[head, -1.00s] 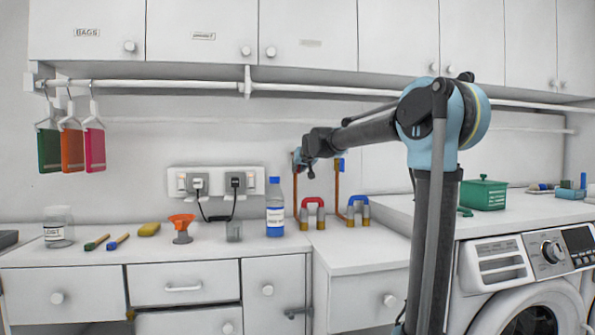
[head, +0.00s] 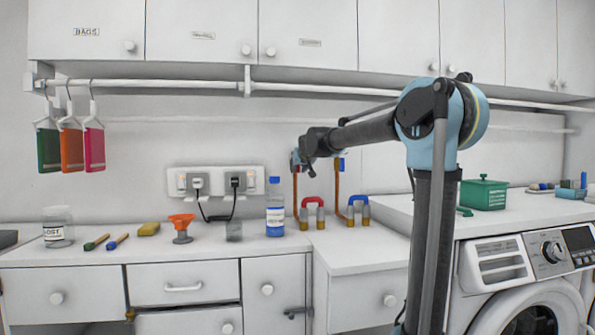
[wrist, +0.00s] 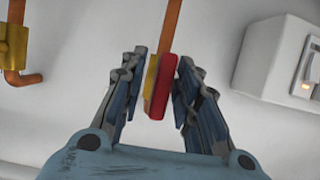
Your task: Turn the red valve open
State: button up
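The red valve handle (wrist: 162,86) is a narrow red bar, seen almost edge-on, on a brass body (wrist: 150,76) with a copper pipe. My gripper (wrist: 162,58) is open in the wrist view, one finger on each side of the handle. A gap shows on both sides, so the fingers look apart from it. In the head view my gripper (head: 300,160) is at the wall above the counter and hides most of the red valve.
A blue valve (head: 340,165) on another copper pipe is close on the right. Sockets with plugs (head: 213,182) are on the wall to the left. A blue-capped bottle (head: 275,208), red fitting (head: 313,202) and blue fitting (head: 352,201) stand below.

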jog(key=shift+s, duration=0.1)
jog(key=v, duration=1.1)
jog(key=shift+s+r, duration=0.15)
jog(key=shift+s, duration=0.15)
dwell(0.4)
